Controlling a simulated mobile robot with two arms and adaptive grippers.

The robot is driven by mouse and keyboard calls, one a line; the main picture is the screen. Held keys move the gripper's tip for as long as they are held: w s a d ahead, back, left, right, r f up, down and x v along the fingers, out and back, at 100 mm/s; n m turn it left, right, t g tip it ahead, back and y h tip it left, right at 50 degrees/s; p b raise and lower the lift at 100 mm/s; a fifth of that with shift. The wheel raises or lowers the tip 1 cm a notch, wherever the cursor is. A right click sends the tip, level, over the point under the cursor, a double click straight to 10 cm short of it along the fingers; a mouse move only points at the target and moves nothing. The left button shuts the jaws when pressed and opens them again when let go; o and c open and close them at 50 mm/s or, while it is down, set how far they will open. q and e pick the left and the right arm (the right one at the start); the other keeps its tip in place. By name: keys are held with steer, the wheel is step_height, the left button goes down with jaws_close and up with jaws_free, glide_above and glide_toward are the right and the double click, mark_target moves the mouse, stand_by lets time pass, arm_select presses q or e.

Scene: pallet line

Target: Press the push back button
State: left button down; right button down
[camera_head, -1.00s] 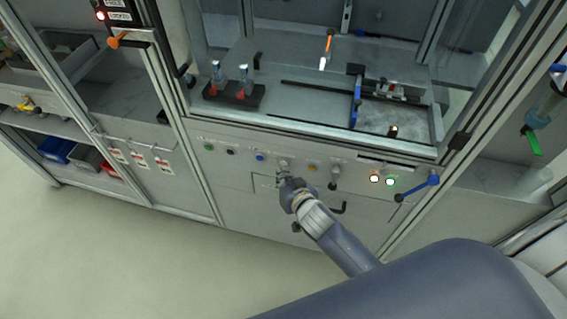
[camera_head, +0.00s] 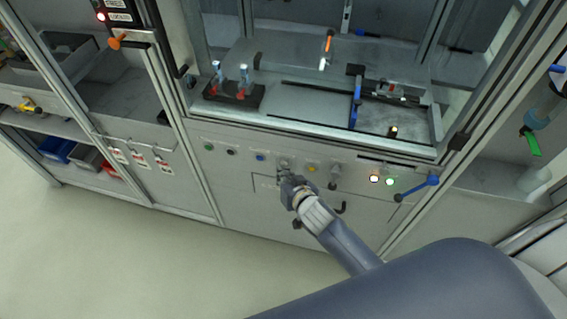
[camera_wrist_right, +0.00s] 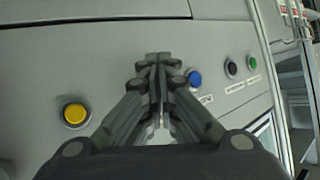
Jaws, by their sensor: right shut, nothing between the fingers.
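The control panel (camera_head: 245,180) of the machine carries a row of buttons; its labels are too small to read, so I cannot tell which one is push back. The row has a green button (camera_head: 208,146), a black button (camera_head: 231,151), a blue button (camera_head: 260,157), a grey control (camera_head: 284,163) and a yellow button (camera_head: 312,168). My right gripper (camera_head: 283,176) is shut and empty, with its tips just below the grey control. In the right wrist view, the shut fingers (camera_wrist_right: 158,62) lie between the yellow button (camera_wrist_right: 75,114) and the blue button (camera_wrist_right: 194,77), hiding what is behind them.
A dark knob (camera_head: 335,182), an orange lamp (camera_head: 374,178), a green lamp (camera_head: 390,181) and a blue handle (camera_head: 418,188) are farther right on the panel. Above is the machine's glazed work bay. A shelf with bins (camera_head: 58,150) stands at left. The floor in front is clear.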

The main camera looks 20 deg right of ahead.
steer(key=shift+w+d, duration=0.3)
steer(key=shift+w, duration=0.05)
stand_by(0.7)
steer(key=shift+a, duration=0.1)
steer(key=shift+s+a+p, duration=0.35)
steer(key=shift+s+a, duration=0.05)
steer(key=shift+s, duration=0.3)
steer(key=shift+a, duration=0.1)
steer(key=shift+s+a+p, duration=0.2)
steer(key=shift+s+a, duration=0.5)
steer(key=shift+s, duration=0.35)
steer(key=shift+s+a+p, duration=0.15)
steer(key=shift+s+a, duration=0.5)
steer(key=shift+s, duration=0.35)
